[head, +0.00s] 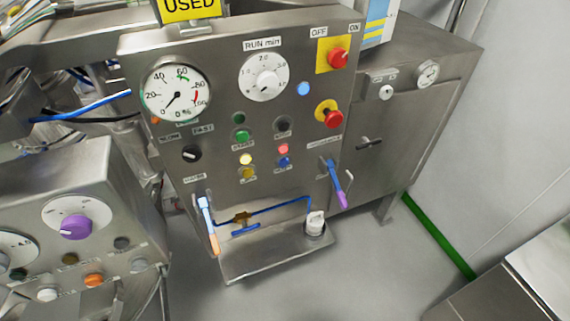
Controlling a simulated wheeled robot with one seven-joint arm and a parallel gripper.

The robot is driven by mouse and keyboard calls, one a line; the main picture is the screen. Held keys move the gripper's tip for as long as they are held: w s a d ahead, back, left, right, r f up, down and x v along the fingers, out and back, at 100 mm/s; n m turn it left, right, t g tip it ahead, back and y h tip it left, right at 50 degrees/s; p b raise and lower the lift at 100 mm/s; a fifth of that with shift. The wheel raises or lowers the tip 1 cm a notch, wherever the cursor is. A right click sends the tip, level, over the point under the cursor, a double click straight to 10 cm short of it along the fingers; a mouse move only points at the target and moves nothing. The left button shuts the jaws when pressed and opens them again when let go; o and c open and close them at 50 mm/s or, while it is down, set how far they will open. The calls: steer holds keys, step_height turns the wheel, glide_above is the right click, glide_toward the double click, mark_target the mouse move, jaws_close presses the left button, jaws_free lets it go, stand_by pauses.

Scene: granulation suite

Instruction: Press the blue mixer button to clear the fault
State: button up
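The steel mixer panel (215,95) stands upright in the middle of the head view. A small round blue button (284,162) is on its lower right part, directly below a lit red lamp (283,148). A small label under the button is too small to read. A brighter, light blue round lamp or button (303,88) sits higher up, right of the RUN min dial (264,77). Nothing touches or covers either blue thing. My gripper is not seen in this view.
Near the blue button are a yellow lamp (246,159), an amber button (248,172), a green button (242,136) and a red emergency knob (333,118). A blue-purple lever (336,185) sticks out at right. Another control box (75,175) stands front left. Floor (365,270) is clear at front right.

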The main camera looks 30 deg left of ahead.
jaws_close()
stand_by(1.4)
